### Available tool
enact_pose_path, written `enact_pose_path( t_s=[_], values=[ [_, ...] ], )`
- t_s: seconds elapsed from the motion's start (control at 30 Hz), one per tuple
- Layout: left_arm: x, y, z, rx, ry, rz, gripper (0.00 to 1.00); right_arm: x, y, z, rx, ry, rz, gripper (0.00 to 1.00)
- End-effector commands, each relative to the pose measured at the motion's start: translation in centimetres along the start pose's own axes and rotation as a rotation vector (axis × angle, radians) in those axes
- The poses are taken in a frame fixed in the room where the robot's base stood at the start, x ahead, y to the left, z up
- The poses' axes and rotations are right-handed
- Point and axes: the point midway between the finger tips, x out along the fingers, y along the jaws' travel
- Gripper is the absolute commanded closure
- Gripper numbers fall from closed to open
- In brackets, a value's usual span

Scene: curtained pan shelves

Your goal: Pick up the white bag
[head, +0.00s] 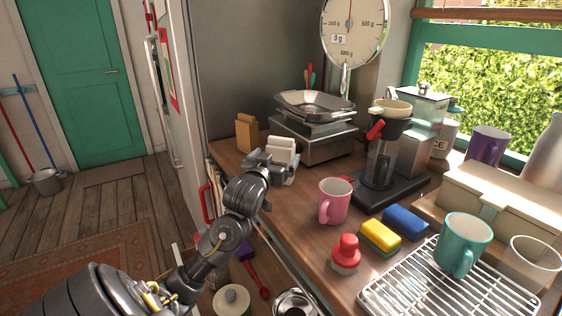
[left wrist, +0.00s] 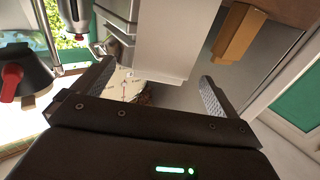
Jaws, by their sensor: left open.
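The white bag (head: 283,144) stands on the wooden counter, just behind my left gripper in the head view, and its lower part is hidden by the gripper. My left gripper (head: 272,163) is open. In the left wrist view the white bag (left wrist: 178,38) is a plain pale block ahead of the gap between the two fingers (left wrist: 157,77). Both fingers appear clear of it, with nothing held. My right gripper is not in view.
A brown bag (head: 247,133) stands close to the left of the white bag; it also shows in the left wrist view (left wrist: 238,35). A kitchen scale (head: 315,135) is to the right. A pink mug (head: 334,201) and coffee maker (head: 382,165) stand farther right.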

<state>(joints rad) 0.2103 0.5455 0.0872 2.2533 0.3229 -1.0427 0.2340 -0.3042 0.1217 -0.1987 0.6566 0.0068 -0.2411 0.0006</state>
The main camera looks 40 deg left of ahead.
Motion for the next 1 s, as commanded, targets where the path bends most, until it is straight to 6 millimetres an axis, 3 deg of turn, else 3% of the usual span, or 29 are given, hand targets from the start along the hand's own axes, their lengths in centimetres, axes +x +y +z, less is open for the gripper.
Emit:
enact_pose_path(
  t_s=[0.3,0.63,0.93,1.0],
  values=[
    [1.5,0.0,0.0,0.001,-0.001,0.001,0.02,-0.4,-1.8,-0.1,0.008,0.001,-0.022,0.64],
    [5.8,-0.4,0.2,-0.001,-0.001,0.001,0.02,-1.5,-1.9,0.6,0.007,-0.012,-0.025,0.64],
    [6.2,-0.4,0.3,-0.001,0.0,0.002,0.02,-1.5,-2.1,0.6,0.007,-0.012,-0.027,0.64],
    [6.2,-0.4,0.3,-0.001,0.0,0.002,0.11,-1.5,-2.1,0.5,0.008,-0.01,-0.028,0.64]
  ],
)
